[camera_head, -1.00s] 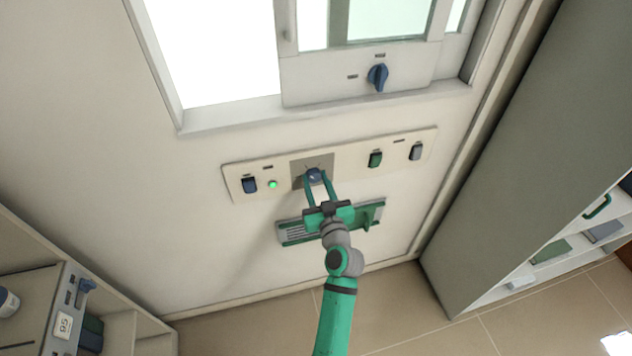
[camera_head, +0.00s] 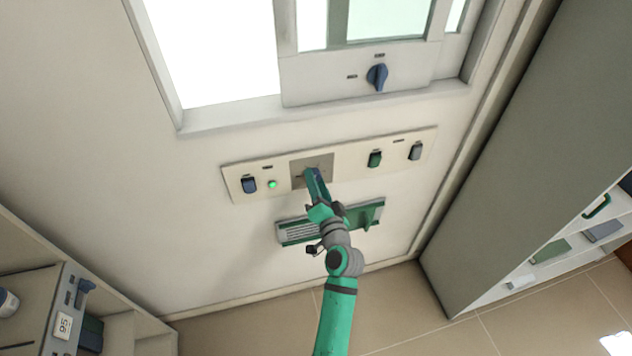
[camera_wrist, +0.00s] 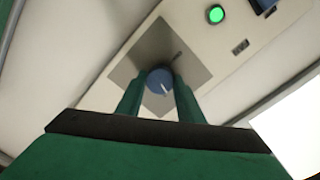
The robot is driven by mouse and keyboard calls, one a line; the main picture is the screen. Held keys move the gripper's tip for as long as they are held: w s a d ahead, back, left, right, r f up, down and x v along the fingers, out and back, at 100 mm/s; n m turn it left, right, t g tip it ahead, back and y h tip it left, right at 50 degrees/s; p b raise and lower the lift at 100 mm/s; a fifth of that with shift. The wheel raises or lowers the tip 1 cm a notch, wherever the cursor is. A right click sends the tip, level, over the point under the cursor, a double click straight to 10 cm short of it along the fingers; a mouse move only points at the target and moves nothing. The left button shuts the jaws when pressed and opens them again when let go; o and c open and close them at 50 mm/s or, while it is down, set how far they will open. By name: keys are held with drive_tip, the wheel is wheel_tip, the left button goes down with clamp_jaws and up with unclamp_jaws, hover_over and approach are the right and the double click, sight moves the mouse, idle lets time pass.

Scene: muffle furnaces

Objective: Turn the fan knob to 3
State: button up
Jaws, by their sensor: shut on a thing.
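The fan knob (camera_wrist: 160,80) is a round blue knob with a white pointer line, set on a grey square plate (camera_wrist: 190,62) in the wall's control panel. My gripper (camera_wrist: 160,88) is shut on it, with one green finger on each side in the wrist view. In the head view my gripper (camera_head: 316,180) reaches the grey plate and hides most of the knob. The scale marks around the knob are too small or covered to read.
The panel (camera_head: 345,160) also carries a blue switch (camera_head: 249,185), a lit green lamp (camera_head: 272,184), a green switch (camera_head: 375,159) and a grey switch (camera_head: 416,152). Another blue knob (camera_head: 377,77) is above. A green-edged ledge (camera_head: 297,231) juts out below.

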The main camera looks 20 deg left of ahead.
drive_tip(key=m, duration=1.6)
drive_tip(key=shift+f+m, duration=0.15)
drive_tip(key=shift+m, duration=0.25)
idle(0.3)
drive_tip(key=o, duration=1.1)
drive_tip(key=v, duration=1.1)
drive_tip(key=shift+w, duration=0.1)
